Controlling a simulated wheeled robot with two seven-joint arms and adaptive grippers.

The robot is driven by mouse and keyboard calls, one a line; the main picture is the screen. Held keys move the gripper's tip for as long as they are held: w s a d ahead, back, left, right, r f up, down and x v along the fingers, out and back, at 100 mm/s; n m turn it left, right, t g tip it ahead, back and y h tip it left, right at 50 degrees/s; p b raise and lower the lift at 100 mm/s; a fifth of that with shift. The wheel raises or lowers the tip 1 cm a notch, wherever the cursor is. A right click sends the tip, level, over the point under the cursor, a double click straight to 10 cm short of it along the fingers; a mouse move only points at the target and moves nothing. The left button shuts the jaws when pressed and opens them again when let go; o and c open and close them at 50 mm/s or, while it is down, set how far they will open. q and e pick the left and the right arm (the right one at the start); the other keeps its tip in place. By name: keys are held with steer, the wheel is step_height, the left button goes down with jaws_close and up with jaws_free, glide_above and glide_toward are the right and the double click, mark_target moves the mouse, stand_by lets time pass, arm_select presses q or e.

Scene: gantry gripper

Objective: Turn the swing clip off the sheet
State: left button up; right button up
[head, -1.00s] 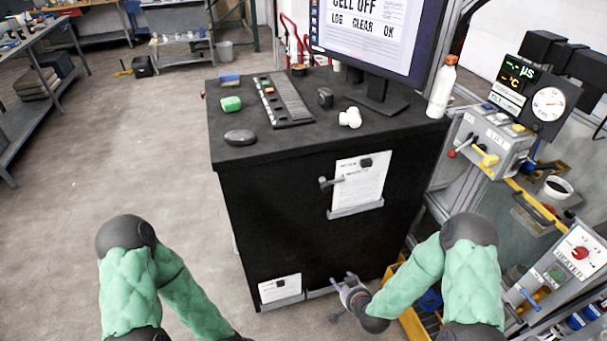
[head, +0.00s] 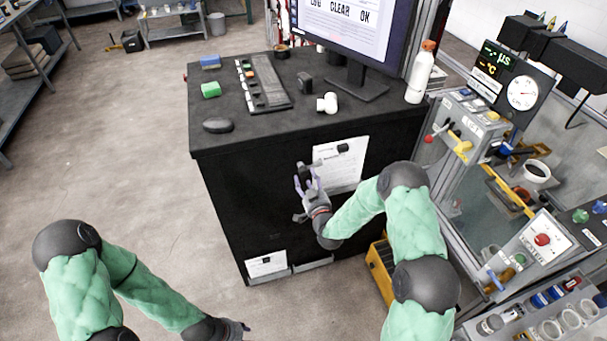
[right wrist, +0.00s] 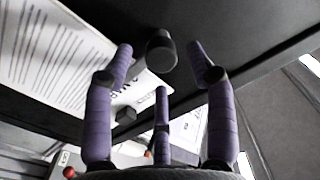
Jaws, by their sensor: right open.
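The white sheet (head: 343,170) is on the front of the black cabinet, with a small dark block (head: 343,148) at its top; in the right wrist view the sheet (right wrist: 62,55) is at left. The dark swing clip (head: 304,170) is at the sheet's left edge, partly covered by my right gripper. In the right wrist view its round knob (right wrist: 161,52) shows between the fingertips, with no clear contact. My right gripper (head: 306,182) is open at the clip. My left gripper (head: 238,328) is low at the bottom edge, away from the cabinet; its fingers are unclear.
A second sheet (head: 266,264) is low on the cabinet (head: 225,205). The cabinet top holds a keyboard (head: 262,85), a monitor (head: 350,40) and a bottle (head: 420,72). A yellow crate (head: 379,268) and a machine bench (head: 470,130) stand to the right.

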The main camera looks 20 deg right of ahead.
mark_target(304, 175)
steer(key=shift+w+a, duration=0.1)
steer(key=shift+w, duration=1.65)
jaws_close()
